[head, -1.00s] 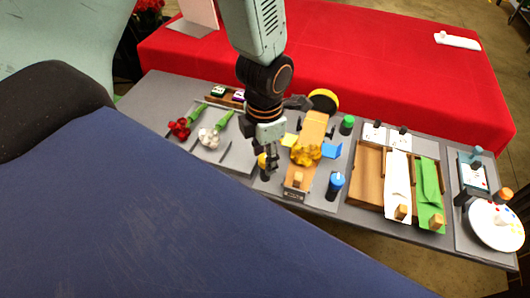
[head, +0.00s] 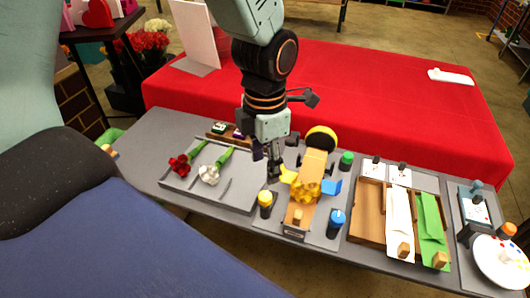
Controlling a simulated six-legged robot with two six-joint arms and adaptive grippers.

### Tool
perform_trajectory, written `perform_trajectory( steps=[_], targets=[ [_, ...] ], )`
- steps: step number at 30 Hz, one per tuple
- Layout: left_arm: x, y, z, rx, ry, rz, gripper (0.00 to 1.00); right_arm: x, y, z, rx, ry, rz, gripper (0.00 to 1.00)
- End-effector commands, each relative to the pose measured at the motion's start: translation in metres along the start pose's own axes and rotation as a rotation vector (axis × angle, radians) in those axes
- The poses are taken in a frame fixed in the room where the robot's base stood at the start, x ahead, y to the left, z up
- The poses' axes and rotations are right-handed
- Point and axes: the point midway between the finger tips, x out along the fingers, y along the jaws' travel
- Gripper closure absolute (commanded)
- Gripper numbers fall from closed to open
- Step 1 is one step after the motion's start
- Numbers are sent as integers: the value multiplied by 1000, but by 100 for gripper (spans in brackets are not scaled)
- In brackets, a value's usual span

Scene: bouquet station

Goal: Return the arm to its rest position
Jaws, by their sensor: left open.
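My left arm comes down from the top of the head view, and its left gripper (head: 274,172) is open and points down. It hangs over the grey table (head: 150,140), between the flower tray and the wooden stand, with nothing seen between its fingers. My right gripper is out of view.
A red flower (head: 180,166) and a white flower (head: 209,174) lie on the left tray (head: 240,190). A blue bottle (head: 336,223) and green bottle (head: 346,161) flank the stand. A wooden crate (head: 369,211) and a paint palette (head: 502,262) are right. A red-covered table (head: 400,110) stands behind.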

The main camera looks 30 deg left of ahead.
Motion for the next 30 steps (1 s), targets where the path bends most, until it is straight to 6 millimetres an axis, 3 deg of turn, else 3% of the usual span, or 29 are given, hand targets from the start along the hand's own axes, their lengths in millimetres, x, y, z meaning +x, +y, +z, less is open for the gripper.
perform_trajectory(
  steps=[6,30],
  targets=[
    [-18,0,0,0,0,0,48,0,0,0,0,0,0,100],
    [-19,-1,-2,0,0,0,48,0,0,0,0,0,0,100]
  ],
)
